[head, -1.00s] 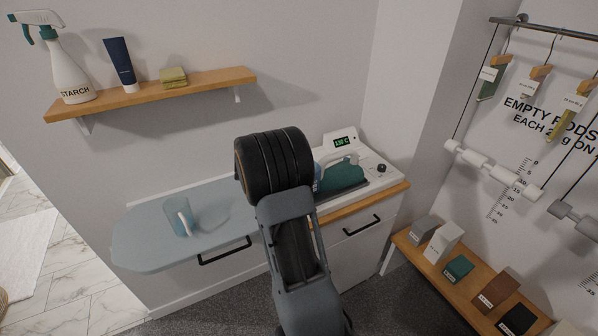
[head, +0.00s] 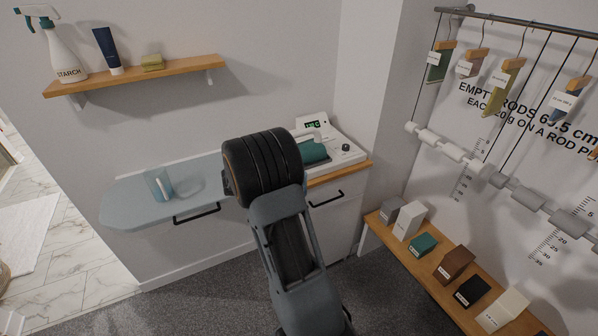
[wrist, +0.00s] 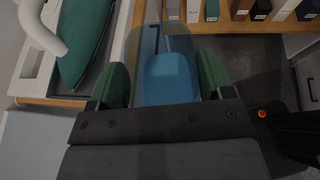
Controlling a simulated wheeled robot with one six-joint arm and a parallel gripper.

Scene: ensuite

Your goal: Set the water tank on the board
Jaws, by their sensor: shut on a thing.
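The water tank (wrist: 167,70) is a clear, blue-tinted container. In the wrist view it sits between the two green finger pads of my gripper (wrist: 155,85), which is shut on it. In the head view my own arm hides the gripper and the tank. The pale blue-grey board (head: 130,208) projects from the wall left of my arm. A clear bluish jug (head: 158,185) with a pale handle stands on it. In the wrist view a pale surface, possibly the board, shows at lower left.
The green iron (head: 312,152) rests on its white station (head: 345,155) on the cabinet; it also shows at upper left in the wrist view (wrist: 85,40). A low wooden bench (head: 435,278) holds several small boxes. A wall shelf (head: 135,75) is above the board.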

